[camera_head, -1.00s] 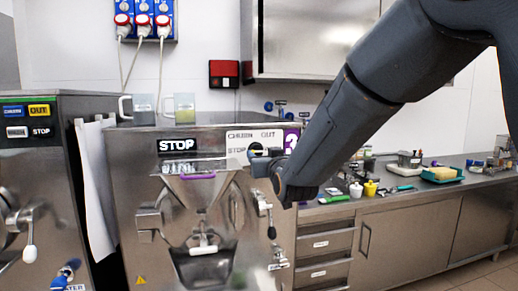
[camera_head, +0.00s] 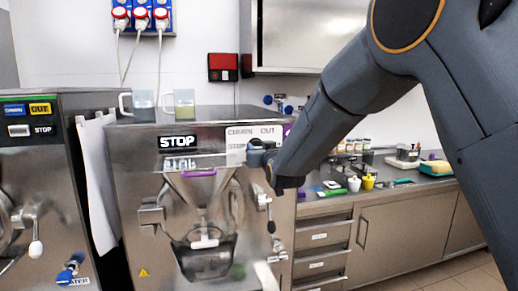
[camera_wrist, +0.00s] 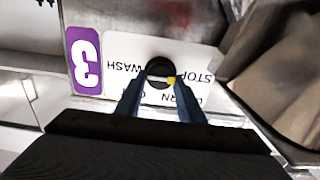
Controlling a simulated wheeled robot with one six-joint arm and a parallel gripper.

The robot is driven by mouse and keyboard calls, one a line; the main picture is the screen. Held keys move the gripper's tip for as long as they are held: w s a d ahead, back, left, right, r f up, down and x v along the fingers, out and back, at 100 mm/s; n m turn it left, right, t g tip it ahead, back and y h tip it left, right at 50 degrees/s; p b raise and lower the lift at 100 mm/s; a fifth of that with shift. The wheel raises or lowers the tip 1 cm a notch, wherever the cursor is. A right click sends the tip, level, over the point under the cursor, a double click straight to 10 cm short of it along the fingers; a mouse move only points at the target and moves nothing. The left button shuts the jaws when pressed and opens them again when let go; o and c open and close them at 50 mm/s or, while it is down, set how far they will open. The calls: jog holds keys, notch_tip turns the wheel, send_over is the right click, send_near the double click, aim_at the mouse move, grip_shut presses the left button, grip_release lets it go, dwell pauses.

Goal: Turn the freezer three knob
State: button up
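Freezer three (camera_head: 128,175) is the steel machine in the middle of the head view, with a white label panel (camera_head: 240,133) at its upper right. In the wrist view the panel appears upside down, with a purple "3" label (camera_wrist: 84,60) at its left. In the head view my gripper (camera_head: 258,153) is in front of the panel and hides the knob.
Another freezer (camera_head: 55,130) stands at the left. Two clear jugs (camera_head: 144,105) stand on top of freezer three. At the right a counter (camera_head: 400,185) holds small bottles, cups and a green tray. A lever handle (camera_head: 262,197) sticks out below my gripper.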

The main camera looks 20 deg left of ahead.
jog(key=shift+c, duration=0.9)
jog(key=shift+m+b, duration=0.3)
jog(key=shift+b, duration=0.3)
jog(key=m+b, duration=0.5)
jog(key=b, duration=0.2)
jog(key=m+b, duration=0.6)
jog(key=b, duration=0.2)
jog(key=shift+w+d+f, duration=0.1)
jog(key=shift+d+f, duration=0.05)
jog(key=shift+d, duration=0.05)
jog(key=shift+b, duration=0.3)
jog(key=o, duration=1.1)
jog(key=shift+c, duration=0.2)
